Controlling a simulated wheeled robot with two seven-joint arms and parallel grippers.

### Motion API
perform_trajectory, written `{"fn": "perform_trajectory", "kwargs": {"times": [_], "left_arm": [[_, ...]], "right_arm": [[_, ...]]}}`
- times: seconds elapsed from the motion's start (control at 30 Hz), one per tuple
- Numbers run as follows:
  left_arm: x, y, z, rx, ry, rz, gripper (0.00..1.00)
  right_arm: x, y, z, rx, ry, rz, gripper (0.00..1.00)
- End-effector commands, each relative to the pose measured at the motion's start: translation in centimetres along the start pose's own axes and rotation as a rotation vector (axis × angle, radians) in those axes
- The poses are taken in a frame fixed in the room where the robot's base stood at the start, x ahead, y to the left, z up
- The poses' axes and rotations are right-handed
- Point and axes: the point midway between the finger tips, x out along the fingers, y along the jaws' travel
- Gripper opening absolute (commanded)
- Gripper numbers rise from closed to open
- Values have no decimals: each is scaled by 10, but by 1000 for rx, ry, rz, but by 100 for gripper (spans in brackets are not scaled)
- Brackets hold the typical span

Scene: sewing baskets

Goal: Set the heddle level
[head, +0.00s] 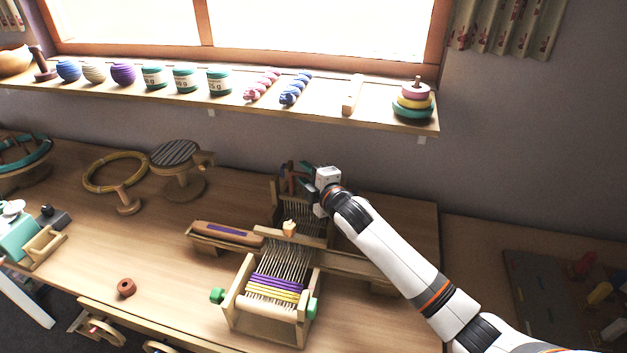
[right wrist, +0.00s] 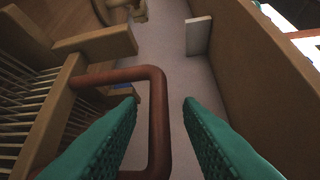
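The loom (head: 270,285) stands on the table, with purple and yellow weaving at its front. Its upright slatted heddle (head: 303,218) is toward the back, partly hidden by my right gripper (head: 303,178). In the right wrist view the heddle's slats and wooden frame (right wrist: 68,75) are at the left, and a red-brown U-shaped handle (right wrist: 158,115) sticks out from the frame. My right gripper's green fingers (right wrist: 161,103) are spread, with the handle's outer bar between them and no clear grip on it. I cannot tell how level the heddle is. My left gripper is out of view.
A shuttle (head: 228,233) with purple thread lies across the loom's left side. A yellow hoop on a stand (head: 115,172) and a striped round stand (head: 175,155) are at the back left. A shelf (head: 330,115) runs above the table.

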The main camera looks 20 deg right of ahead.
Motion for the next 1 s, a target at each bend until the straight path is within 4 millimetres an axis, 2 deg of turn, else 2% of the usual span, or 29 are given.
{"fn": "perform_trajectory", "kwargs": {"times": [0.17, 0.6, 0.8, 1.0], "left_arm": [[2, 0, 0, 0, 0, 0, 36], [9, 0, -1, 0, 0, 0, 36], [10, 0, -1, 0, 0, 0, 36], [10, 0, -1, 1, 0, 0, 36]], "right_arm": [[-19, 2, -1, -3, 0, 2, 33], [-101, 2, -1, -2, 2, 2, 33], [-117, 1, -1, 0, 1, 2, 33], [-118, 0, -1, 0, 1, 1, 33]]}}
